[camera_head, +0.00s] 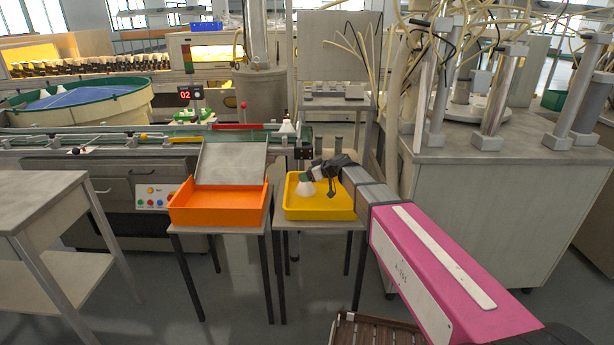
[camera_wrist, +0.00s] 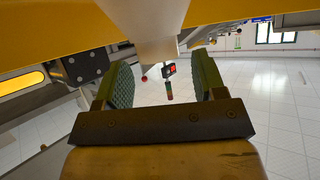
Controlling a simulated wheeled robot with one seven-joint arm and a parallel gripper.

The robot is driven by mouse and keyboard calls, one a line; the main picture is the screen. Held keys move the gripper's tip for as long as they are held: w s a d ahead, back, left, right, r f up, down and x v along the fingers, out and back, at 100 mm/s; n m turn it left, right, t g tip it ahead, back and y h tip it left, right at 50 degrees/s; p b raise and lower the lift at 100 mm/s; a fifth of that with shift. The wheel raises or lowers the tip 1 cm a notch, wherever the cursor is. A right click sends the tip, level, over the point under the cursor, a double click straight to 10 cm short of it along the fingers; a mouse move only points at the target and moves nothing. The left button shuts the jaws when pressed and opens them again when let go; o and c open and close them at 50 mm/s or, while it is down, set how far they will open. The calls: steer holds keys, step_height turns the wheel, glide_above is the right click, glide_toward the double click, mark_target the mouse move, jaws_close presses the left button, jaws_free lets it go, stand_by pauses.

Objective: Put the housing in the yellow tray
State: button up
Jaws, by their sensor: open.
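The white cone-shaped housing (camera_head: 306,188) is inside the yellow tray (camera_head: 320,214), near its middle, and looks upright with its wide end down. In the wrist view the housing (camera_wrist: 155,28) is just beyond the fingers, with its wide end against the yellow tray surface (camera_wrist: 60,25). My gripper (camera_head: 312,175) is low over the tray, at the housing's narrow top. Its green-padded fingers (camera_wrist: 163,78) are apart, one on each side of the housing's narrow end, with visible gaps. The arm hides part of the tray's right side.
An orange tray (camera_head: 218,217) stands left of the yellow one, with a grey tilted panel (camera_head: 231,163) behind it. Another white housing (camera_head: 287,128) is on the conveyor (camera_head: 180,136) behind. A grey cabinet (camera_head: 500,190) stands to the right and a metal table (camera_head: 45,195) to the left.

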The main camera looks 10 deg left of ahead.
steer(key=v, duration=1.1)
steer(key=shift+s+d+r, duration=0.1)
